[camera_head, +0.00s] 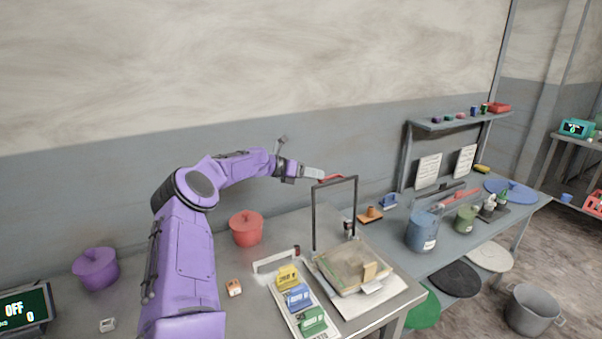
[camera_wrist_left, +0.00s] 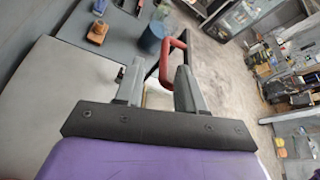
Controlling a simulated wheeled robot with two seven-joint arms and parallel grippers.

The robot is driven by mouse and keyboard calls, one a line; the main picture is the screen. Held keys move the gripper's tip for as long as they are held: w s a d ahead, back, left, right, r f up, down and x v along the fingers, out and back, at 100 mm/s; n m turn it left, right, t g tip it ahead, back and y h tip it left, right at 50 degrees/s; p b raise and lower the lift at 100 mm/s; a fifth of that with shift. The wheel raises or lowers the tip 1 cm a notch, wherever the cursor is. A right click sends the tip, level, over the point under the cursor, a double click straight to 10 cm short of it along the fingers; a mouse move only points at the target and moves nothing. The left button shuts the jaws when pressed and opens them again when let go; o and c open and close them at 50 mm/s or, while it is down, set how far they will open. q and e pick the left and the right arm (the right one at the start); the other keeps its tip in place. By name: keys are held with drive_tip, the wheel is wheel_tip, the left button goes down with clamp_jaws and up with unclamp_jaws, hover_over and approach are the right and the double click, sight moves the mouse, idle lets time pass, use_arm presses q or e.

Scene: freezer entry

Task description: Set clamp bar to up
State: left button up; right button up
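The clamp bar (camera_head: 356,205) is a dark, thin frame standing upright over a board with a flat stack (camera_head: 355,265) on the table. A red handle (camera_head: 331,178) is at its top; it also shows in the left wrist view (camera_wrist_left: 172,58). My left gripper (camera_head: 318,174) is at the height of the bar's top, close beside the red handle. My right gripper is in neither view.
Coloured labelled blocks (camera_head: 298,297) on a white tray, a white bracket handle (camera_head: 275,260) and a red pot (camera_head: 246,229) stand left of the board. A purple pot (camera_head: 96,268) is farther left. Blue (camera_head: 421,232) and green (camera_head: 465,219) canisters stand on the right.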

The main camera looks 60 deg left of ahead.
use_arm(q)
drive_tip(key=v, duration=0.5)
drive_tip(key=shift+s+r, duration=0.1)
drive_tip(key=shift+s, duration=0.3)
drive_tip(key=shift+s+a, duration=0.15)
